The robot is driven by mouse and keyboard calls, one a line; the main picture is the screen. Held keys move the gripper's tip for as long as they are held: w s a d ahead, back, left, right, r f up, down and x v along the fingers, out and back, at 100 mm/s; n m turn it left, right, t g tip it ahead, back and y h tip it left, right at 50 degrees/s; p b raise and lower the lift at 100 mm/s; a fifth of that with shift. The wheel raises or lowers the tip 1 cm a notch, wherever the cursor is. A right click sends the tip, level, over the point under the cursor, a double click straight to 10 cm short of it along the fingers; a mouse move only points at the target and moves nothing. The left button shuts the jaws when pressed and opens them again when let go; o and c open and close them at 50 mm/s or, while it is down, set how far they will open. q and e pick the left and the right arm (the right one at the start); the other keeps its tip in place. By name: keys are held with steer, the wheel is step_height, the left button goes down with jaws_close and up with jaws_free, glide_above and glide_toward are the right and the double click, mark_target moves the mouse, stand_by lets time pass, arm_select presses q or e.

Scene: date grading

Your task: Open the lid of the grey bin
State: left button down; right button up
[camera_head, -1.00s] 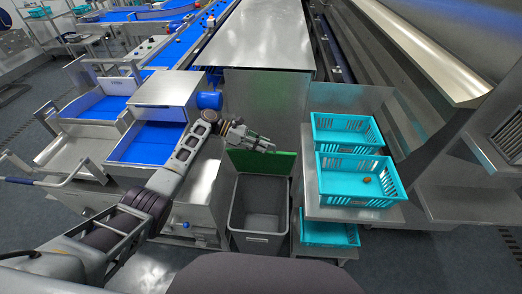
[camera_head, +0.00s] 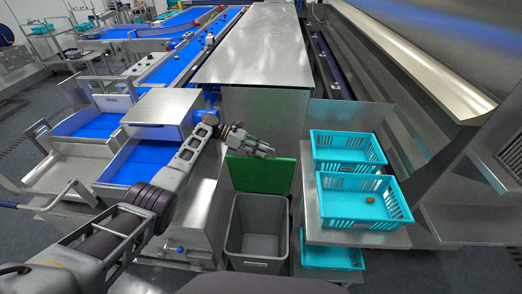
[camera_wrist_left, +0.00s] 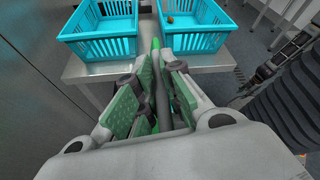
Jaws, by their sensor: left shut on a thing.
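The grey bin (camera_head: 256,264) stands on the floor at the bottom middle of the head view, its open inside showing. Its green lid (camera_head: 262,178) is raised and stands roughly upright at the bin's back edge. My left gripper (camera_head: 268,152) is at the lid's top edge. My right gripper is not in view.
Teal crates (camera_head: 345,165) stand on a metal stand to the right of the bin, one holding a small brown date (camera_head: 371,201); another crate is below. A metal cabinet (camera_head: 205,215) is close on the left. A steel-topped table (camera_head: 258,50) is behind the bin.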

arm_select(q)
steer(key=c, duration=1.5)
jaws_free()
steer(key=shift+r, duration=4.95)
